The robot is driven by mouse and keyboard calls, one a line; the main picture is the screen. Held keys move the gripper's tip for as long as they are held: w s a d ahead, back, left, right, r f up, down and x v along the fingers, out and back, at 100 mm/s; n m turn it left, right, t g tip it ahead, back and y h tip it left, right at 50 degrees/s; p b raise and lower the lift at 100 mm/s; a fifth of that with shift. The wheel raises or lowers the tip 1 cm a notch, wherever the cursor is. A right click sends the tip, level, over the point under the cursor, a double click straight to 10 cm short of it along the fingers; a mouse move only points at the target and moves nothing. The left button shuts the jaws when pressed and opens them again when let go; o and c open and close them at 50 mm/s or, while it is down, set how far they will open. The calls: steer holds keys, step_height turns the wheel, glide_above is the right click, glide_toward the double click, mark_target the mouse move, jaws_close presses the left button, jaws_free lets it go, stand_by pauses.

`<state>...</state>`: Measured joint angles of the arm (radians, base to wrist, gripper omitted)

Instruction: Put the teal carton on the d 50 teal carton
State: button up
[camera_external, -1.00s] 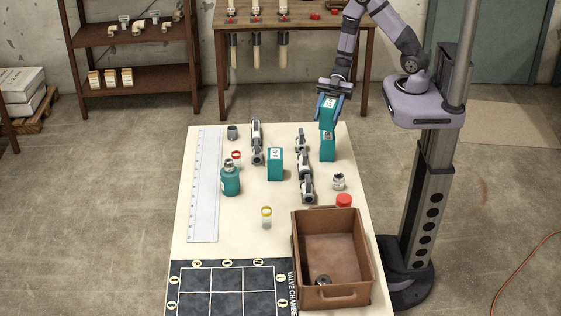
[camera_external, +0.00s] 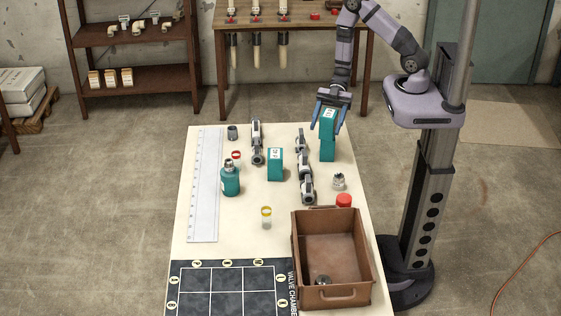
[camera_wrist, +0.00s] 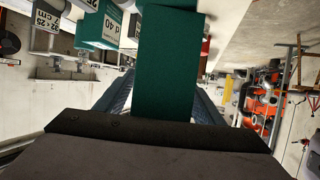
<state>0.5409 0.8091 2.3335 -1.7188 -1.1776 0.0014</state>
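The upper teal carton (camera_external: 328,123) stands upright on a lower teal carton (camera_external: 327,151) at the far right of the table, and the two look in contact. I cannot read the lower carton's label. My gripper (camera_external: 330,114) is around the upper carton from above, with its blue fingers spread and a gap showing beside the carton. In the wrist view the carton's plain teal side (camera_wrist: 168,75) fills the middle between the fingers. Another teal carton (camera_external: 275,165) stands apart to the left; a carton marked d 40 (camera_wrist: 105,25) shows in the wrist view.
Grey valve parts (camera_external: 304,168) lie just left of the stack, with a small metal fitting (camera_external: 338,181) and red cap (camera_external: 344,200) in front. A brown bin (camera_external: 298,262), teal bottle (camera_external: 230,181) and ruler (camera_external: 204,185) are also on the table (camera_external: 240,248).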

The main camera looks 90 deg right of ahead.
mark_target(331, 109)
steer(key=shift+r, duration=0.15)
steer(key=shift+d, duration=0.1)
steer(key=b+v, duration=0.2)
steer(key=v, duration=0.8)
steer(key=shift+v, duration=0.95)
